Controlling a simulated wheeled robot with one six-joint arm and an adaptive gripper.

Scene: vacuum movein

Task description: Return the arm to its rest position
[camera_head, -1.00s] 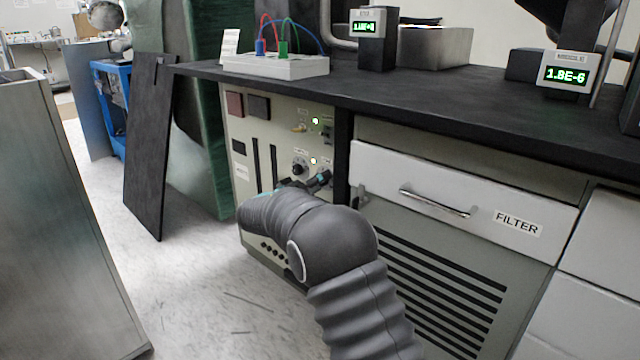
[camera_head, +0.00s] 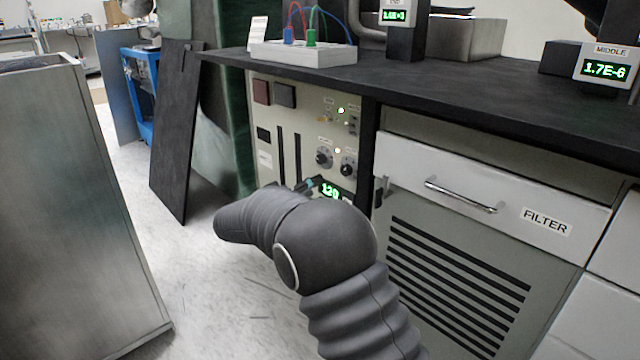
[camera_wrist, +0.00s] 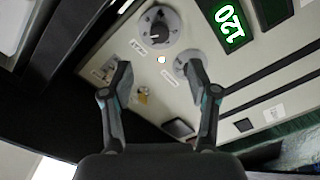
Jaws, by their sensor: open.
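My gripper (camera_wrist: 158,98) is open and empty in the wrist view, its two fingers spread apart in front of the beige control panel (camera_wrist: 185,75). Beyond the fingertips are a black knob (camera_wrist: 156,28), a second knob (camera_wrist: 188,65) partly behind the right finger, a lit lamp (camera_wrist: 161,60) and a green display reading 120 (camera_wrist: 230,25). In the head view my dark ribbed arm reaches up from the bottom and bends left in front of the panel (camera_head: 283,150). Only a small part of my gripper (camera_head: 312,186) shows there, just above the arm.
A black worktop (camera_head: 480,90) overhangs the panel and a white FILTER drawer (camera_head: 470,180). On it stand a white terminal box (camera_head: 303,53) with cables and two gauges, one labelled MIDDLE (camera_head: 606,68). A grey cabinet (camera_head: 75,210) stands left; the pale floor (camera_head: 200,290) between is clear.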

